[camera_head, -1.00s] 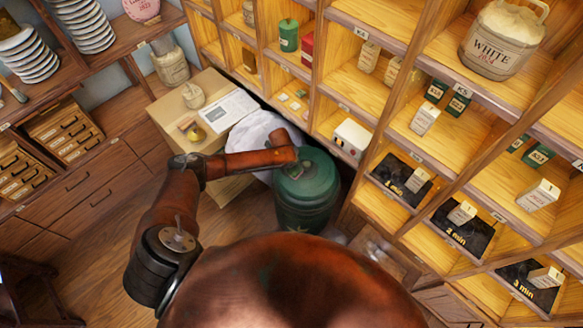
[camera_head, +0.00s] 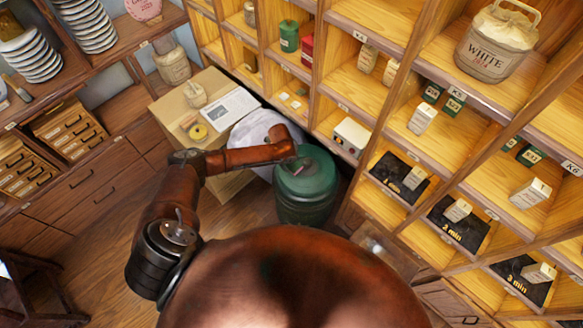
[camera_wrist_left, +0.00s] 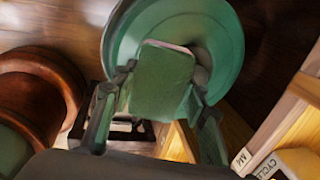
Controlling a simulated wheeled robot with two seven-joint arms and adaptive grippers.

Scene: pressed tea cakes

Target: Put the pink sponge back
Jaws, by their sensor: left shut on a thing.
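The sponge (camera_wrist_left: 164,82) shows in the left wrist view as a flat block with a green face and a thin pink edge at its far end. My left gripper (camera_wrist_left: 160,92) is shut on it, one finger along each side. In the head view the left gripper (camera_head: 300,164) is over the top of a green drum (camera_head: 306,196); the sponge is small and hard to make out there. The drum's round green top (camera_wrist_left: 222,45) is behind the sponge in the wrist view. I cannot tell whether they touch. My right gripper is not in view.
A wooden shelf wall (camera_head: 395,105) with tins and boxes stands close on the right. A white sack (camera_head: 246,133) is beside the drum. Open floor lies at lower left.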

